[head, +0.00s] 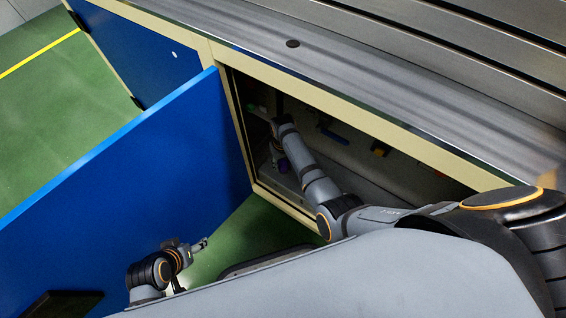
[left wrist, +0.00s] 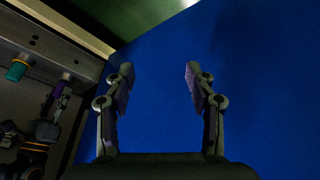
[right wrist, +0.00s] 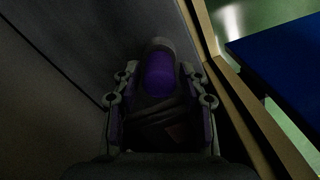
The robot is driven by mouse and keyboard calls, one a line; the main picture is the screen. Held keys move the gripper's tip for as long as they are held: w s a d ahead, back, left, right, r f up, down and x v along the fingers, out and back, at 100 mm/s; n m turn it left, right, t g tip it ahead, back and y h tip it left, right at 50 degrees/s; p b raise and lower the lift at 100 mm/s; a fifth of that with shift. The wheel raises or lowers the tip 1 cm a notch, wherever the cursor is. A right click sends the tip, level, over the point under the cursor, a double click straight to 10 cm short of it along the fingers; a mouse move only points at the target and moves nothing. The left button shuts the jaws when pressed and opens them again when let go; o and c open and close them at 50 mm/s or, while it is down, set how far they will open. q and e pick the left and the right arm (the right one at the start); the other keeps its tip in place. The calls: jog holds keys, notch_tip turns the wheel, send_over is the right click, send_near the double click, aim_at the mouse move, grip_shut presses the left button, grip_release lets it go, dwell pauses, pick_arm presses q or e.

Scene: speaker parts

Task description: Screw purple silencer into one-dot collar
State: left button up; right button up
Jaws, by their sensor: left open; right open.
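The purple silencer (right wrist: 159,73) shows in the right wrist view between the fingers of my right gripper (right wrist: 159,98), which is open around it. Whether the fingers touch it I cannot tell. I cannot make out a dot marking on any collar. My left gripper (head: 204,243) is open and empty outside the cabinet; its fingers (left wrist: 158,85) face the blue door.
The open blue door (head: 140,165) stands left of the cabinet opening, whose cream frame (head: 240,135) borders my right arm. Green floor (head: 245,240) is clear below the opening.

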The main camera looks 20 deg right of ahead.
jog(key=n, duration=1.2)
jog(key=shift+c, duration=0.4)
jog(key=c, duration=0.6)
jog(key=shift+o, duration=0.2)
jog(key=m, duration=0.5)
jog(key=shift+m, duration=0.4)
jog(key=m, duration=0.6)
jog(key=o, duration=0.6)
jog(key=shift+o, duration=0.2)
